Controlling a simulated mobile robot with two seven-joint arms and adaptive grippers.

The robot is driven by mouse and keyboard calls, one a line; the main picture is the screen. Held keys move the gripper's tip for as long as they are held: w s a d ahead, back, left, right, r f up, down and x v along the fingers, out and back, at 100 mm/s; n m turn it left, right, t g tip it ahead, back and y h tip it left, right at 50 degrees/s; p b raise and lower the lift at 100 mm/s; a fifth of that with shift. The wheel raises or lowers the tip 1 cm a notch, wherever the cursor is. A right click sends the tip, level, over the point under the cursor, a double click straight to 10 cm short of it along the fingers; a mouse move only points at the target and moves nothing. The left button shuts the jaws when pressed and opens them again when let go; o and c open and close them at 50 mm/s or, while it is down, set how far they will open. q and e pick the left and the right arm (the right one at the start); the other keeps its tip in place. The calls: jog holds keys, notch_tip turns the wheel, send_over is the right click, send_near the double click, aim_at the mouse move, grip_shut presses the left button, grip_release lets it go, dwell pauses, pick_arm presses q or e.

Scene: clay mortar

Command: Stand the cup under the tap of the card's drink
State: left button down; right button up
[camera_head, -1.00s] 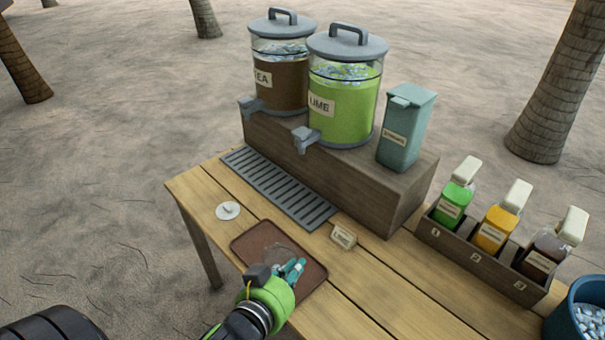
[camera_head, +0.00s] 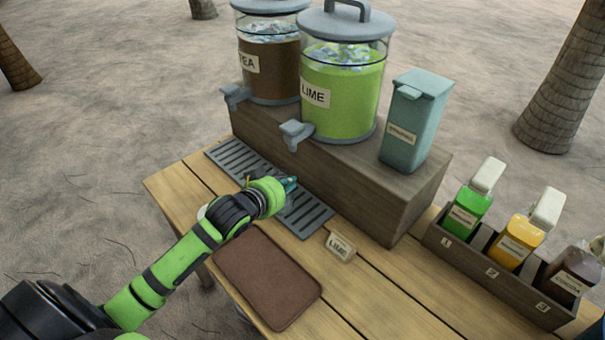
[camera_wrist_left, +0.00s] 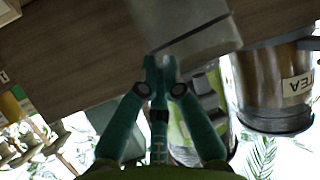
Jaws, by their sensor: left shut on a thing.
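The card (camera_head: 339,246) on the table reads LIME. The lime dispenser (camera_head: 340,95), filled with green drink, has a grey tap (camera_head: 296,133) facing the table. My left gripper (camera_head: 290,184) is over the slotted drip tray (camera_head: 305,217), low and close to the lime tap. It is shut on a clear cup, whose see-through wall shows in the left wrist view (camera_wrist_left: 190,30) beyond the fingertips (camera_wrist_left: 160,68). In the head view the cup is hardly visible, so I cannot tell whether it touches the drip tray. My right gripper is not in view.
The tea dispenser (camera_head: 268,65) stands left of the lime one on a wooden riser (camera_head: 375,187). A teal lidded box (camera_head: 415,120) stands at the riser's right. A bottle rack (camera_head: 490,268) is at the right. The brown mat (camera_head: 268,280) is empty.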

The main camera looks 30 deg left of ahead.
pick_arm(q)
jog(key=p+x, duration=0.1)
jog(key=x, duration=0.7)
jog(key=c, duration=1.4)
grip_release()
jog(key=shift+d+f, duration=0.1)
jog(key=shift+o, duration=0.2)
jog(key=shift+w, duration=0.1)
jog(key=v, duration=1.2)
